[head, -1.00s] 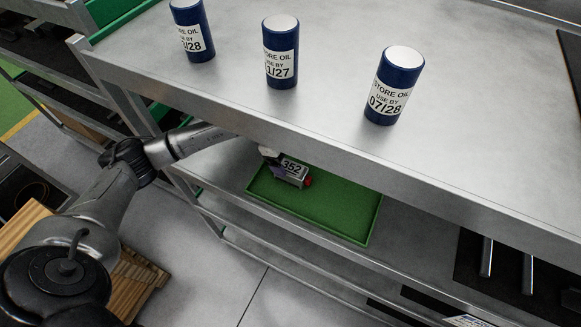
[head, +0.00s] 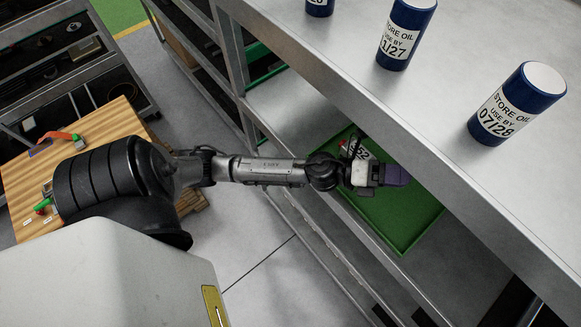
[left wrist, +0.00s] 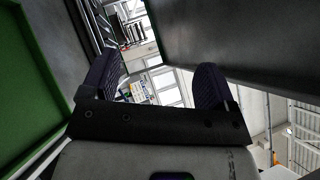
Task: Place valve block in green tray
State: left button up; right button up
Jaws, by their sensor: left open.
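The valve block (head: 357,149), with a white number label partly readable, lies in the far left part of the green tray (head: 408,232) on the shelf below the worktop. My arm hides part of it. My left gripper (head: 398,176) is open and empty, with purple fingers, over the tray and to the right of the block. In the left wrist view, the two fingers (left wrist: 158,85) stand apart with nothing between them. The green tray (left wrist: 22,85) fills the left side there. My right gripper is not in view.
The steel worktop (head: 450,190) overhangs the shelf close to my left gripper. Blue oil cans (head: 516,103) stand on it. A wooden-topped bench (head: 105,135) with small parts is at the left. The tray's near part is bare.

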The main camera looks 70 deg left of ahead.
pick_arm(q)
jog(key=s+a+f+n+g+y, duration=0.2)
jog(key=s+f+n+y, duration=0.2)
jog(key=n, duration=0.4)
jog(key=s+a+f+n+g+y, duration=0.3)
jog(key=s+f+n+y, duration=0.2)
jog(key=n, duration=0.3)
jog(key=s+a+f+n+g+y, duration=0.2)
jog(key=s+f+n+y, duration=0.2)
jog(key=n, duration=0.4)
jog(key=shift+s+a+f+g+y, duration=0.15)
jog(key=shift+f+y, duration=0.1)
jog(key=shift+f, duration=0.45)
jog(key=shift+s+a+f+g+y, duration=0.15)
jog(key=shift+f+y, duration=0.1)
jog(key=shift+f, duration=0.45)
jog(key=s+d+f+n+g+h, duration=0.1)
jog(key=s+f+g, duration=0.1)
jog(key=s, duration=0.3)
jog(key=s+d+f+n+g+h, duration=0.1)
jog(key=s+f+n+g, duration=0.1)
jog(key=s+g, duration=0.2)
jog(key=shift+s+d, duration=0.35)
jog(key=shift+s, duration=0.9)
